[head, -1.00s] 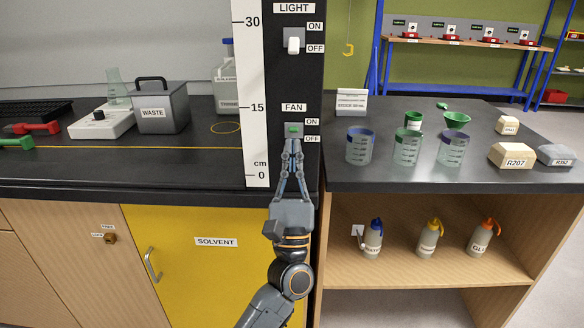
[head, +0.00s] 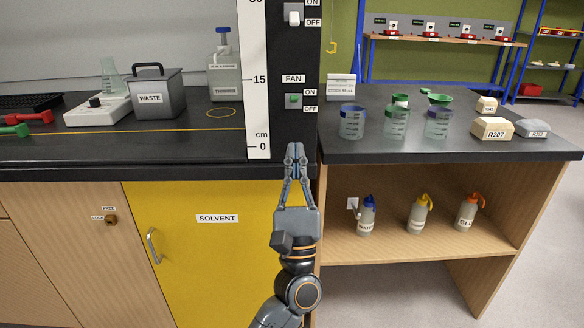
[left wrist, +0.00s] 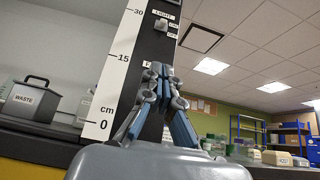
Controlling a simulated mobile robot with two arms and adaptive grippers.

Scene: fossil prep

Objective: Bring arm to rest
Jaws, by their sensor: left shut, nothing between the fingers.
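My left gripper (head: 295,150) points up in front of the dark switch post, below the fan switch. Its fingertips are together with nothing between them, and they are apart from the switch in the head view. It also shows in the left wrist view (left wrist: 160,75), in front of the post and covering part of it. The fan switch (head: 293,100) has a green rocker between its ON and OFF labels. The light switch (head: 293,18) above it has a white rocker. My right gripper is in neither view.
A white cm scale (head: 258,90) runs beside the post. The yellow SOLVENT cabinet (head: 190,255) is below left. On the right counter (head: 350,152) stand several beakers, green funnels and labelled blocks. Bottles stand on the shelf (head: 390,247) below. A WASTE bin (head: 170,95) is at the left.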

